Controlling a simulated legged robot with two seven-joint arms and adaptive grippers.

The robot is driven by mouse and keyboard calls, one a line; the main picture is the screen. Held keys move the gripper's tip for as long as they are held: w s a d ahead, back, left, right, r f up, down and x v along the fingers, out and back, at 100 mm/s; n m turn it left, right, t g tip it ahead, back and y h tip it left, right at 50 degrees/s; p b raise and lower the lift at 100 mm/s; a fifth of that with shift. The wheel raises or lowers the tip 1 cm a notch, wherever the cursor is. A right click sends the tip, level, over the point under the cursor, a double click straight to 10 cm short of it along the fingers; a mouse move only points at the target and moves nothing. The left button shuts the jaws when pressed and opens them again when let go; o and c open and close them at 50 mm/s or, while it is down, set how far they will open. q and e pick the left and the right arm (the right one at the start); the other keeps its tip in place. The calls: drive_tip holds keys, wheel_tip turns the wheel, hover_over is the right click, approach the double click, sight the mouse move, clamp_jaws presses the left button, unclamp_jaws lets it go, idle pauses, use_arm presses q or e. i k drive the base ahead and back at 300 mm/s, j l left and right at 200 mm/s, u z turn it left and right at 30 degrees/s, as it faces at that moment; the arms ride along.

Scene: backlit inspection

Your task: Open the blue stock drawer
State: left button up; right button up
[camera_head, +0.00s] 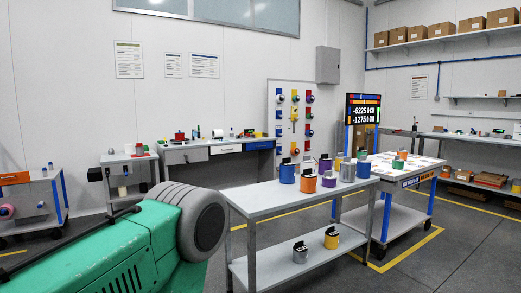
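The blue stock drawer (260,146) is under the right end of the long workbench (215,143) against the back wall. Its blue front looks flush with the fronts beside it, so it appears closed. A white drawer (226,149) and a grey front (186,156) are to its left in the same row. The drawer is small and far off, so its handle is hard to make out. Neither of my grippers shows in the head view.
A grey table (262,201) with paint cans stands between me and the workbench. Two cans (331,238) are on its lower shelf. A blue-legged table (409,168) adjoins it at right. A cart (120,158) stands left of the workbench. Open floor (460,245) lies at right.

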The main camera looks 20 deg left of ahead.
sight(269, 144)
drive_tip(key=i+j+u, duration=0.35)
drive_tip(key=j, duration=0.2)
drive_tip(key=i+j+u, duration=0.9)
drive_tip(key=i+u, duration=0.25)
drive_tip(key=i, duration=0.25)
drive_tip(key=i+u, duration=0.35)
drive_tip(key=i, duration=0.15)
drive_tip(key=i+z, duration=0.1)
drive_tip(key=i, duration=0.6)
drive_tip(key=i+j, duration=0.1)
drive_tip(key=i, duration=0.55)
drive_tip(key=i+j+z, duration=0.15)
drive_tip(key=i, duration=0.55)
drive_tip(key=i+l+z, duration=0.3)
drive_tip(key=i+z, duration=0.2)
drive_tip(key=i+l+z, duration=0.1)
drive_tip(key=i+z, duration=0.35)
drive_tip(key=i+j+z, duration=0.1)
drive_tip(key=i+z, duration=0.4)
drive_tip(key=i, duration=0.15)
drive_tip(key=i+j+z, duration=0.45)
drive_tip(key=i+l+z, duration=0.35)
drive_tip(key=i, duration=0.75)
drive_tip(key=i+j+z, duration=0.15)
drive_tip(key=i+z, duration=0.2)
drive_tip(key=i, duration=0.7)
